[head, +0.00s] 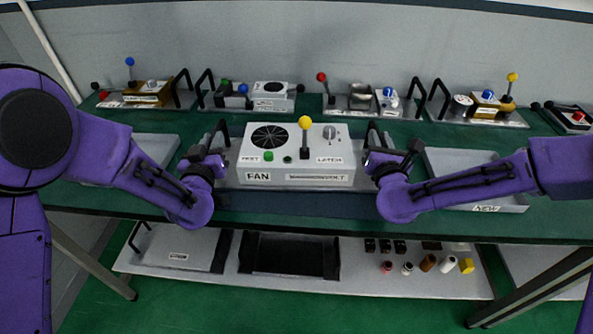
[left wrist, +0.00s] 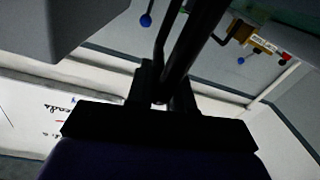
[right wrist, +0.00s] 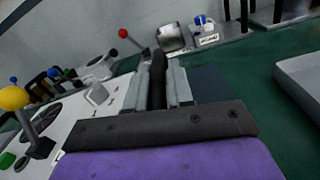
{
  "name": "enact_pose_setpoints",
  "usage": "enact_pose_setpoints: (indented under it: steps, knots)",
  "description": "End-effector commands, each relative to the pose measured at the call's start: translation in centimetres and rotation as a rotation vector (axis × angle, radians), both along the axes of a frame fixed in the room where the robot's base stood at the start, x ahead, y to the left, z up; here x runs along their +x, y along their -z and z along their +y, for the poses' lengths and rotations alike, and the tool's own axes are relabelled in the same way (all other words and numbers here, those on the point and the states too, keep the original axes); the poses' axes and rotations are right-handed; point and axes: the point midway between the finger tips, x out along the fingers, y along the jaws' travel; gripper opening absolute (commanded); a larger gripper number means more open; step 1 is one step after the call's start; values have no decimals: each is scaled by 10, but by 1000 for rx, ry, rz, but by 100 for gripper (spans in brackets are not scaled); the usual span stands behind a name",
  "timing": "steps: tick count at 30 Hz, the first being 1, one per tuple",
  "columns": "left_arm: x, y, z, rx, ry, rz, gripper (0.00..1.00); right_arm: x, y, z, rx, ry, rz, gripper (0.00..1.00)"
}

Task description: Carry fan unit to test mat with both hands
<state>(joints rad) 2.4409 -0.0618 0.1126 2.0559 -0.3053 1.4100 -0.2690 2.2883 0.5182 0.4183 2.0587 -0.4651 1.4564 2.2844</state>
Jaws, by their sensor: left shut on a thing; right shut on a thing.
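The fan unit (head: 296,178) is a white box with a round black grille, a yellow-knobbed lever, a green button and the label FAN. It has a black handle at each end. In the head view my left gripper (head: 208,155) is shut on the left handle and my right gripper (head: 376,152) is shut on the right handle. The unit looks level over a dark mat (head: 300,205) at the front of the green table; I cannot tell whether it touches. The right wrist view shows the handle (right wrist: 158,75) between the fingers. The left wrist view is dark, with a handle bar (left wrist: 195,45).
Several other units stand along the back, such as one with a red lever (head: 360,98) and one with a yellow lever (head: 490,104). A grey tray marked NEW (head: 480,207) lies at right, another tray (head: 155,147) at left. A shelf (head: 300,285) below holds parts.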

Motion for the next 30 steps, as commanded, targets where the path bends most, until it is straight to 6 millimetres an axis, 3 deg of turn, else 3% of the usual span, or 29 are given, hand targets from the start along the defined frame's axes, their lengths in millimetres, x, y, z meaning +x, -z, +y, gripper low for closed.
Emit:
enact_pose_setpoints:
  steps: [1, 3, 14, 17, 24, 30]
  knots:
    - [0, 5, -6, -2, 13, 0, 25, -1, 4, 6, 1, -14, -2, 25]
    - [0, 1, -6, -2, 13, 0, 47, -1, 0, 5, 1, -13, -2, 47]
    - [-6, 1, -2, -1, 6, 1, 47, 0, 1, 2, 0, -4, -1, 47]
    - [-24, 1, -2, 0, 6, 2, 47, 0, 1, 1, 0, -3, -1, 47]
    - [-86, 1, 0, 1, 8, 1, 47, 0, 1, 1, 0, -2, 0, 47]
    - [-117, 0, 1, 0, 8, -1, 47, 0, 1, 1, 0, -1, 0, 47]
